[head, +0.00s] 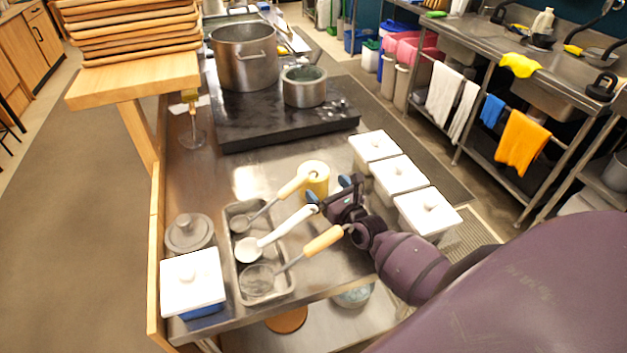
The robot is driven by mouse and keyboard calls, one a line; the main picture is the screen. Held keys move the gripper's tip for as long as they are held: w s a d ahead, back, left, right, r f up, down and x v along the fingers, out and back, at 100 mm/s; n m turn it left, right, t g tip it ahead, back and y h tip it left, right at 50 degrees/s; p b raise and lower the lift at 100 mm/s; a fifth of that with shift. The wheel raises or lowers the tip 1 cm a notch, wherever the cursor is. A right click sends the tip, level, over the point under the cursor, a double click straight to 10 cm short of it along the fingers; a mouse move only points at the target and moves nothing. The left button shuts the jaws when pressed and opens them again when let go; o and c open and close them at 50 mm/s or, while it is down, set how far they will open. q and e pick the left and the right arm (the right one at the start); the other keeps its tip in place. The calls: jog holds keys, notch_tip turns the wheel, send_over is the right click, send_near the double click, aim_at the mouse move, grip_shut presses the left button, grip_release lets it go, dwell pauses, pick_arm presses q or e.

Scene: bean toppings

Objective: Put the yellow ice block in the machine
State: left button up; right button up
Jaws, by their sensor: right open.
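A short pale-yellow cylinder (317,181), which looks like the yellow ice block, stands upright on the steel counter near its middle. My right arm reaches in from the lower right. My left gripper is not in view. No machine for the block can be made out in this view.
A metal tray (236,283) with several ladles lies left of the gripper, their handles reaching towards it. White-lidded containers (397,173) line the counter's right edge. A black stove (240,131) with pots is behind. A white-lidded blue box (192,279) and grey-lidded pot (189,233) stand front left.

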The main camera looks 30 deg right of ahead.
aim_at(315, 175)
jog(key=w, duration=0.4)
jog(key=shift+w+r+p, duration=0.15)
jog(key=shift+r+p, duration=0.05)
jog(key=shift+p, duration=0.15)
jog(key=shift+w, duration=0.6)
jog(key=c, duration=0.9)
jog(key=shift+c, duration=0.6)
jog(key=shift+w+a+r, duration=0.1)
jog(key=shift+r, duration=0.1)
